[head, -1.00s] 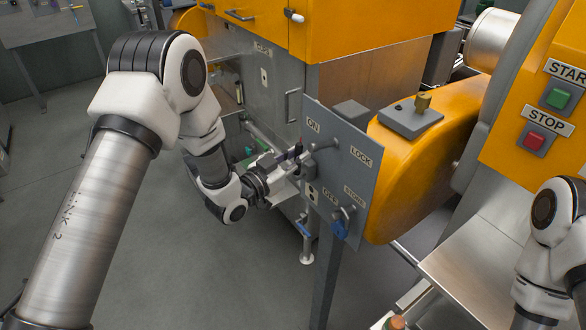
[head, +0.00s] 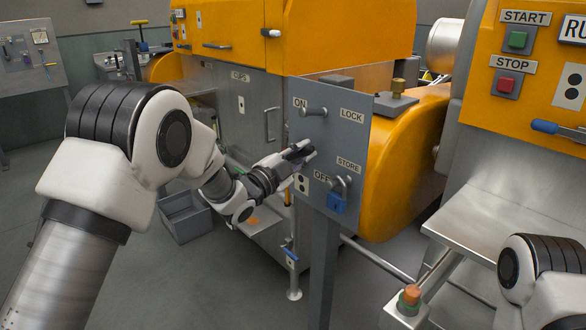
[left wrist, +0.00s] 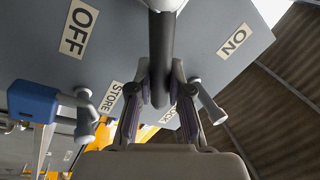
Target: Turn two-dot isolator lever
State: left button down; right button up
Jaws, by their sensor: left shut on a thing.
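The grey isolator panel (head: 345,135) carries ON, OFF, LOCK and STORE labels and a two-dot plate (head: 301,183). My left gripper (head: 306,151) is at the panel's left side, between the ON and OFF labels. In the left wrist view, its two fingers (left wrist: 160,94) are shut on the dark isolator lever (left wrist: 161,45), which runs down from a pale hub at the top edge. ON is to the right of it, OFF to the left. The lever is largely hidden by the gripper in the head view. My right gripper is out of view.
A blue padlock (head: 337,203) hangs on the peg by STORE, and also shows in the left wrist view (left wrist: 34,101). A bare peg (head: 313,112) sticks out near LOCK. The START/STOP machine (head: 480,110) stands right. A grey crate (head: 186,215) is on the floor.

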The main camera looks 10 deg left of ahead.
pick_arm(q)
jog(key=f+m+b, duration=0.1)
jog(key=m+b, duration=0.1)
jog(key=f+m+h+b, duration=0.1)
jog(key=m+b, duration=0.1)
jog(key=b, duration=0.1)
jog(key=f+m+b, duration=0.1)
jog(key=m+b, duration=0.1)
jog(key=b, duration=0.1)
jog(key=shift+s+d+f, duration=0.2)
jog(key=shift+s+d, duration=0.15)
jog(key=shift+d, duration=0.05)
jog(key=shift+f+m+g+h+b, duration=0.2)
jog(key=shift+m+g+h+b, duration=0.3)
jog(key=shift+m+b, duration=0.65)
jog(key=c, duration=1.1)
grip_release()
jog(key=shift+d, duration=0.1)
jog(key=shift+w+f, duration=0.1)
jog(key=shift+w, duration=0.05)
jog(key=v, duration=1.2)
